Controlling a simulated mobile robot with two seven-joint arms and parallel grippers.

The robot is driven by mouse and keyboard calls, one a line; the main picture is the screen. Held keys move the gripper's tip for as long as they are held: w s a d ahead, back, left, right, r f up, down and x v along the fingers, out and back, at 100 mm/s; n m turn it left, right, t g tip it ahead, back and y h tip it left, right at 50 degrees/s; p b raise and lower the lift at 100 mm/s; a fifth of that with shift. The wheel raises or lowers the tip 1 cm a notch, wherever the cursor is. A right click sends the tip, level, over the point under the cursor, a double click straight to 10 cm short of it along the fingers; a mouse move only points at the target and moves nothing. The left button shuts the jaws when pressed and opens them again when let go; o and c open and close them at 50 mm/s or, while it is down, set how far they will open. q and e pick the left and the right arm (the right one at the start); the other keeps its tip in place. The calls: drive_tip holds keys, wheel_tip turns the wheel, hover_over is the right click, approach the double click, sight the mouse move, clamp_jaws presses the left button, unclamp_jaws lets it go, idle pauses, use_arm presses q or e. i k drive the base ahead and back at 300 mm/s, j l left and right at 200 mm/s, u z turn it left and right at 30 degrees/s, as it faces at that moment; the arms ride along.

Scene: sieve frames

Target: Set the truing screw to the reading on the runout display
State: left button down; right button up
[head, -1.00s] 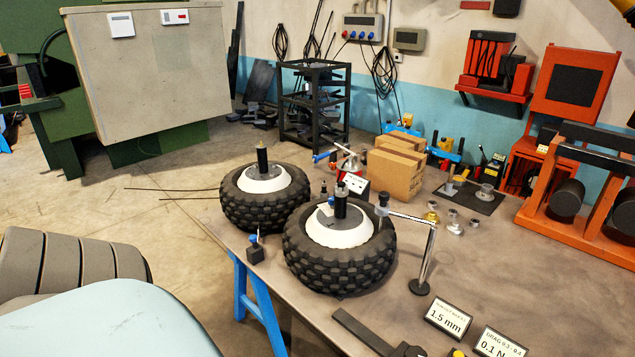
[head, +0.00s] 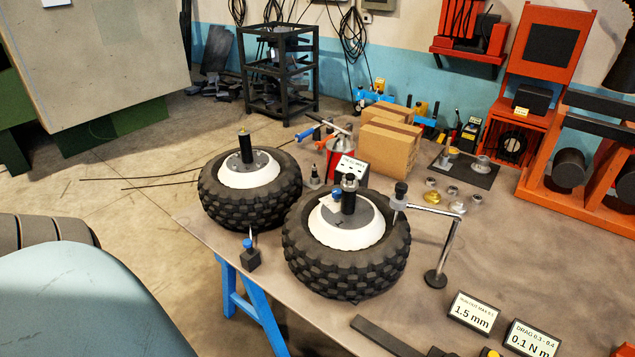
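The runout display (head: 474,311) stands at the table's front right and reads 1.5 mm; its small top line is hard to read. Two knobbly black tyres with white rims lie flat on the table, the nearer wheel (head: 345,245) and the farther wheel (head: 249,180). The nearer hub has a black post (head: 348,197) and a small blue knob (head: 336,195). A small black stand with a blue top (head: 249,255) sits at the table's left edge. I cannot tell which blue part is the truing screw. Neither gripper is in view.
A drag display (head: 532,341) reads 0.1 N m. A chrome arm on a post (head: 441,255) reaches to the nearer tyre. An orange stand (head: 590,160) is at right.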

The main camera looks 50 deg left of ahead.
sight(336, 193)
drive_tip(key=j, duration=1.45)
drive_tip(key=i+j, duration=0.15)
drive_tip(key=j, duration=2.75)
drive_tip(key=i, duration=0.05)
